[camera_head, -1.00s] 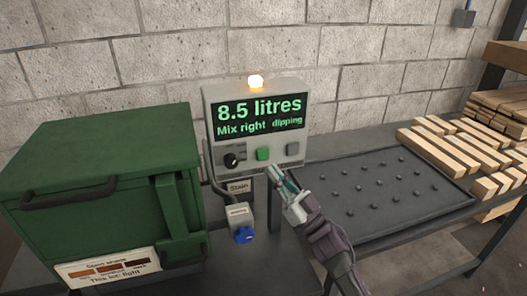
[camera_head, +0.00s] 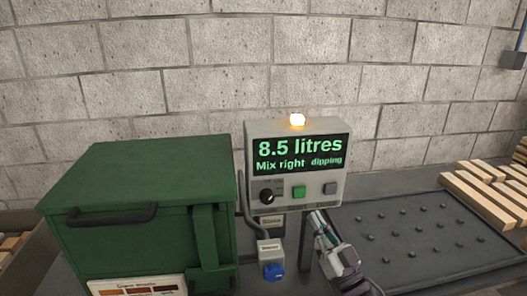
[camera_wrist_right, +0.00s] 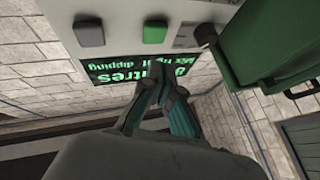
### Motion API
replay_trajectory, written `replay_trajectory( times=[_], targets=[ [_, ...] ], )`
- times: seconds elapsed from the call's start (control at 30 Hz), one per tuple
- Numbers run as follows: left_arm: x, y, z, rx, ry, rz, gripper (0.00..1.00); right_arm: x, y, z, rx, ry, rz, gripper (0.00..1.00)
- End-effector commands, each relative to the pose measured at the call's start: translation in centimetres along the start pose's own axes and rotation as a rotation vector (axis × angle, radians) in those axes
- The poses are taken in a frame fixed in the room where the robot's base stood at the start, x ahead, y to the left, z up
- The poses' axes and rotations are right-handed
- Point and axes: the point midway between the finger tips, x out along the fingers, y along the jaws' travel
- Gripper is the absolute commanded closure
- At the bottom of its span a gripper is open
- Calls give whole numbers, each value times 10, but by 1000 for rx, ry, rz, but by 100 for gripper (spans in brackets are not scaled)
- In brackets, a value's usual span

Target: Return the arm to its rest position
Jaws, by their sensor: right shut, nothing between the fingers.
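My right gripper (camera_head: 322,222) is in the head view, just below the lower right of the control box (camera_head: 296,165). It is shut and empty. In the right wrist view its closed fingers (camera_wrist_right: 158,85) point toward the box, in front of the display. The display reads "8.5 litres" and "Mix right dipping". Below it are a black knob (camera_head: 267,196), a green button (camera_head: 299,192) and a grey button (camera_head: 330,188). The gripper appears apart from the buttons. My left gripper is not in view.
A green lidded tank (camera_head: 130,180) stands left of the box. A lit amber lamp (camera_head: 297,119) is on top of the box. A blue-ended socket (camera_head: 272,270) hangs below. A dark studded tray (camera_head: 420,235) and timber pieces (camera_head: 485,200) lie at right. A block wall is behind.

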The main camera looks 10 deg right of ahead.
Motion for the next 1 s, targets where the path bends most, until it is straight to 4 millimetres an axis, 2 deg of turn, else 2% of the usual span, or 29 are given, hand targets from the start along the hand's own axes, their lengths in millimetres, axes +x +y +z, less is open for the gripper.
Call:
replay_trajectory(
  times=[0.17, 0.23, 0.33, 0.43, 0.6, 0.7, 1.0],
  targets=[
    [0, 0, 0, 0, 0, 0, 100, -56, 20, 40, -37, -324, 295, 100],
    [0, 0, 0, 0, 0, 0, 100, -88, 21, 57, -49, -491, 384, 100],
    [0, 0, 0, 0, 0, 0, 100, -143, 12, 77, -53, -753, 470, 100],
    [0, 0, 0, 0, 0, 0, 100, -196, -5, 87, -49, -995, 498, 100],
    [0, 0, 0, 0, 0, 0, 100, -261, -36, 88, -33, -1288, 475, 100],
    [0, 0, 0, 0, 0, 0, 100, -289, -53, 83, -23, -1417, 444, 100],
    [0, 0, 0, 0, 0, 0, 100, -357, -97, 59, 13, -1720, 325, 100]
  ],
)
